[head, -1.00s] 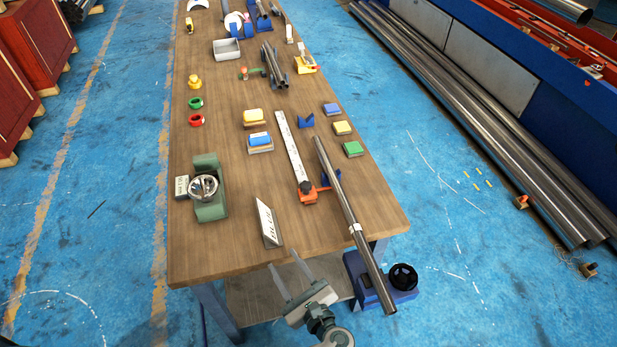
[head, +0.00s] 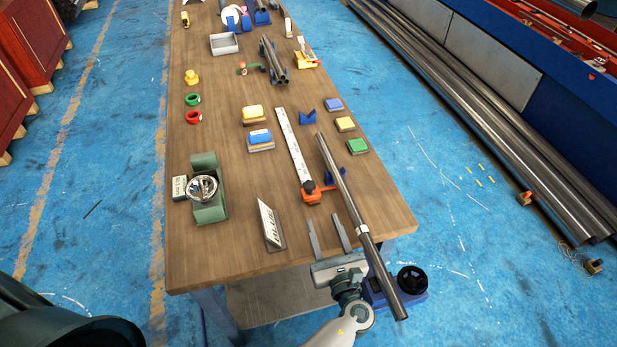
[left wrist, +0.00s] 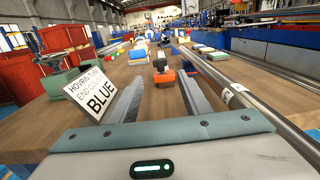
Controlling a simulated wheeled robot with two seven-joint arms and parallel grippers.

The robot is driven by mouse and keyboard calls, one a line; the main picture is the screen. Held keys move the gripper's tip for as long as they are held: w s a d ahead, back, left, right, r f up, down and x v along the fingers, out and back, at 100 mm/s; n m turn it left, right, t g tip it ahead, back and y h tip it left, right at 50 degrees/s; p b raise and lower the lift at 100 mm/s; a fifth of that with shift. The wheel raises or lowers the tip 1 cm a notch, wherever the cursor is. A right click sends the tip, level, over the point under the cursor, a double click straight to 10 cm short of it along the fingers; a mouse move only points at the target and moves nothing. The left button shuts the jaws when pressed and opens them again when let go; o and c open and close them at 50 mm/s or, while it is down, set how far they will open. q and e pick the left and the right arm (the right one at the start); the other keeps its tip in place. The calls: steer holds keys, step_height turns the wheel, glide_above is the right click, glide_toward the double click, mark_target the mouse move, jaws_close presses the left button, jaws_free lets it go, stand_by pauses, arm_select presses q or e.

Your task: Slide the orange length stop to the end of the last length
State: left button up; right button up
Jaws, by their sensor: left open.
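The orange length stop (head: 312,193), with a dark knob on top, sits at the near end of a white scale strip (head: 293,145) on the bench. It also shows in the left wrist view (left wrist: 163,75), straight ahead between the fingertips. A long steel tube (head: 344,186) lies just right of the stop. My left gripper (head: 325,222) is open and empty at the bench's near edge, its two fingers pointing at the stop, a short way from it. In the left wrist view the gripper (left wrist: 160,84) has clear bench between its fingers. My right gripper is not in view.
A white sign (head: 269,225) reading BLUE stands left of my fingers. The tube rests over a blue stand (head: 413,279) with a black knob. Blue and yellow blocks (head: 260,138) lie left of the strip, a green block (head: 358,146) right. A green device (head: 208,188) stands farther left.

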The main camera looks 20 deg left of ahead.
mark_target(324, 190)
arm_select(q)
steer(key=shift+x, duration=1.05)
steer(key=b+x, duration=0.3)
steer(key=x, duration=1.1)
steer(key=shift+w+a+f, duration=0.1)
steer(key=shift+w, duration=0.1)
steer(key=shift+w+a, duration=0.3)
steer(key=shift+w, duration=0.1)
steer(key=shift+c, duration=0.6)
steer(key=c, duration=1)
